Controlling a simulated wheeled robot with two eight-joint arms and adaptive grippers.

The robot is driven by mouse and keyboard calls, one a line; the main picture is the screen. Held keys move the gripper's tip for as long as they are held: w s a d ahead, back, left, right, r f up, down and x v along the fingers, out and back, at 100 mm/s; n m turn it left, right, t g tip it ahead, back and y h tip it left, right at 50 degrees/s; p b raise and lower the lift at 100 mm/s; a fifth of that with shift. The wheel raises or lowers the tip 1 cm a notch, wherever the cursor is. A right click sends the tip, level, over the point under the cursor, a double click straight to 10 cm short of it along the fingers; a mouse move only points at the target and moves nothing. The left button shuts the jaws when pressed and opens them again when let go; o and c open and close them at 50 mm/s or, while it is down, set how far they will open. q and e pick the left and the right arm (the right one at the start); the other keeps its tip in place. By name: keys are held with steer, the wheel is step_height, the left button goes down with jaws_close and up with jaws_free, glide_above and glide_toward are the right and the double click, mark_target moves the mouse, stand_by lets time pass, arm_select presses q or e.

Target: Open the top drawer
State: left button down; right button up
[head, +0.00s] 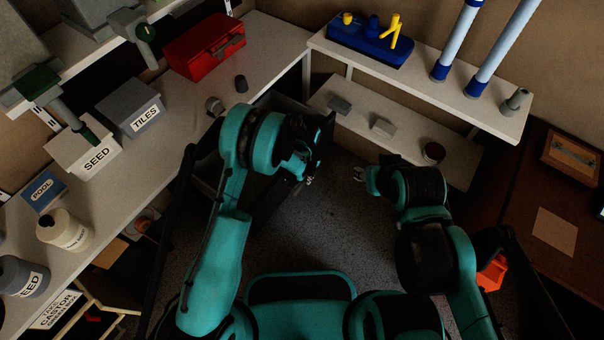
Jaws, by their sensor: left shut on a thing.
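The top drawer (325,128) is a dark grey box standing out from under the left workbench, so it is at least partly open. Part of its inside shows behind my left arm. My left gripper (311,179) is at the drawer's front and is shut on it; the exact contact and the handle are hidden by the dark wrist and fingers. My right gripper (359,174) hangs over the floor to the right of the drawer front, apart from it. Its fingers are too small to tell open from shut.
The workbench (176,156) carries a red toolbox (204,47), a seed box (84,153) and a tiles box (131,108). A white shelf unit (415,88) with a blue caddy (370,40) stands behind. Speckled floor (325,225) lies clear between my arms.

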arm_select(q)
steer(key=c, duration=1.5)
jaws_free()
steer(key=shift+c, duration=0.2)
step_height(320, 180, up, 12)
